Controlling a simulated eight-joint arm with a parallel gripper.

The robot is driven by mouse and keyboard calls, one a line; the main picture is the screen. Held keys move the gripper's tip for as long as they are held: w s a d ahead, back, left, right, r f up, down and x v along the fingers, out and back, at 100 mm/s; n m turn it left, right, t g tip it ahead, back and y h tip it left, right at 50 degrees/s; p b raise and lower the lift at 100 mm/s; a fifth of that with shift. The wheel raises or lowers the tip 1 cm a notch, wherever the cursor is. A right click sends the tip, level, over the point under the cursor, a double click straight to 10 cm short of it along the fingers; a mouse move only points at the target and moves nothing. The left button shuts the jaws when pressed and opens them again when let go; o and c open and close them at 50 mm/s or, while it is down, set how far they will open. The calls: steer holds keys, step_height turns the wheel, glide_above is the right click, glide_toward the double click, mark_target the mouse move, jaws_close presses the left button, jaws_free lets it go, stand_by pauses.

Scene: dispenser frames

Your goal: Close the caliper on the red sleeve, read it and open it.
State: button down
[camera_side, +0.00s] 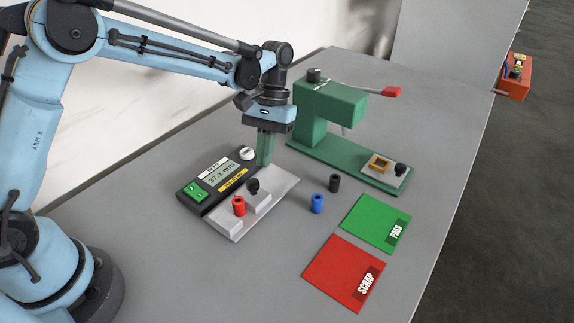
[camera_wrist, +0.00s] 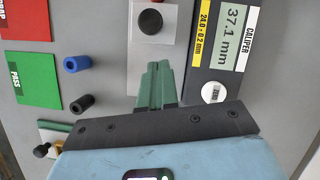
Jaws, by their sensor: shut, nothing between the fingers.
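The caliper (camera_side: 207,203) lies on the table, and its screen reads 37.1 mm in both views. The red sleeve (camera_side: 239,206) stands on its pale plate, between the end block (camera_side: 229,229) and the sliding block (camera_side: 263,203) with a black knob (camera_side: 253,186). I cannot tell whether either block touches it. In the wrist view only a bit of the red sleeve (camera_wrist: 152,2) shows at the top edge. My gripper (camera_side: 264,162) is shut and empty, pointing down at the plate's far end, behind the sliding block. Its green fingers show in the wrist view (camera_wrist: 158,68).
A white round knob (camera_side: 247,153) and a green button (camera_side: 195,192) are on the caliper. A green press (camera_side: 325,112) with a red-ended lever stands behind.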

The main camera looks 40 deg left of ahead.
steer(key=v, duration=0.9)
steer(key=shift+r, duration=0.25)
steer(key=c, duration=1.4)
jaws_free()
steer(key=shift+w+r, duration=0.1)
steer(key=shift+r, duration=0.25)
steer(key=shift+o, duration=1.1)
steer(key=shift+s+d+r+t, duration=0.15)
steer(key=shift+s+r+t, duration=0.1)
steer(key=shift+s+t, duration=0.05)
steer(key=o, duration=0.3)
steer(key=s+m+t, duration=0.1)
steer(key=s, duration=0.1)
steer(key=s+r+m+t, duration=0.1)
steer(key=s, duration=0.1)
steer(key=s+d+r+t, duration=0.1)
steer(key=s, duration=0.1)
steer(key=shift+m+t, duration=0.3)
steer(key=shift+m, duration=0.1)
steer(key=m+t, duration=0.3)
steer(key=t, duration=0.1)
glide_toward(251, 183)
step_height(251, 183, up, 3)
steer(key=s, duration=0.1)
steer(key=shift+x, duration=6.1)
steer(key=shift+a, duration=0.15)
jaws_close()
